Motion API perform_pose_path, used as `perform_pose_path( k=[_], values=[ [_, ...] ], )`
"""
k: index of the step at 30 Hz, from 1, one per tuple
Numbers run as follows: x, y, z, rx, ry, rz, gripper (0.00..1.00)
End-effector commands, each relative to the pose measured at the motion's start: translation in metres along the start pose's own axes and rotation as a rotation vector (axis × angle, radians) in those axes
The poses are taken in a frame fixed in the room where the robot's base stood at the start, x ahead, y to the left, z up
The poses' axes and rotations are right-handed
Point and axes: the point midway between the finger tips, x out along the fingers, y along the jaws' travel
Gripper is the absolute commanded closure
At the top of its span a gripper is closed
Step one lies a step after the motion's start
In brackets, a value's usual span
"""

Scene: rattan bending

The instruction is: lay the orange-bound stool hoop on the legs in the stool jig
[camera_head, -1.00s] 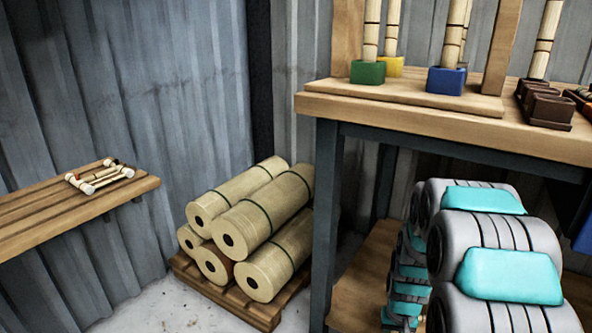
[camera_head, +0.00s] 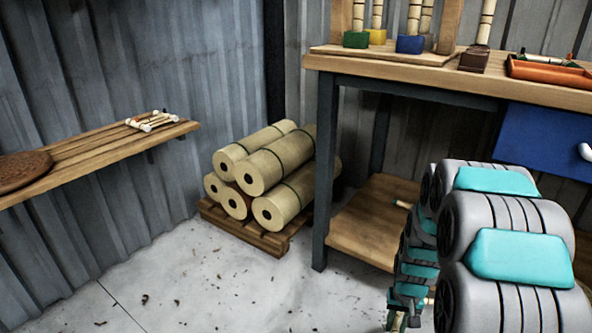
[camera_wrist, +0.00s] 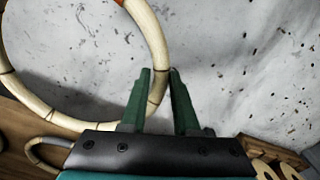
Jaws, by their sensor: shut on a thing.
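The stool hoop, a pale rattan ring with dark joints (camera_wrist: 153,35), shows in part in the wrist view; an orange binding (camera_wrist: 119,2) is at the top edge. My gripper (camera_wrist: 160,82) is shut on the hoop's rim, its green fingers on either side. The ring extends left of the fingers above grey floor. In the head view, upright rattan legs stand in green, yellow and blue sockets on the wooden jig base (camera_head: 432,59), on the bench at the top right; the legs' tops are out of frame. My gripper is mostly hidden there, low behind my arm.
The bench (camera_head: 410,75) has a brown socket with a pole (camera_head: 473,60), an orange tray (camera_head: 550,72) and a blue drawer (camera_head: 540,140). Rattan rolls (camera_head: 265,170) sit on a pallet. A wall shelf (camera_head: 90,157) holds a small rattan frame (camera_head: 155,121).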

Motion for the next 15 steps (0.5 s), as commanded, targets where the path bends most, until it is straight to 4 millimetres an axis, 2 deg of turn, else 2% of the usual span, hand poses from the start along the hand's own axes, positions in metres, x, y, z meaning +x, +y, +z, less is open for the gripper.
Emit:
perform_pose_path(
  k=[11, 15],
  values=[
    [-0.034, -0.01, -0.035, 0.011, 0.006, 0.001, 1.0],
    [-0.052, -0.016, -0.051, 0.016, 0.005, 0.001, 1.0]
  ],
)
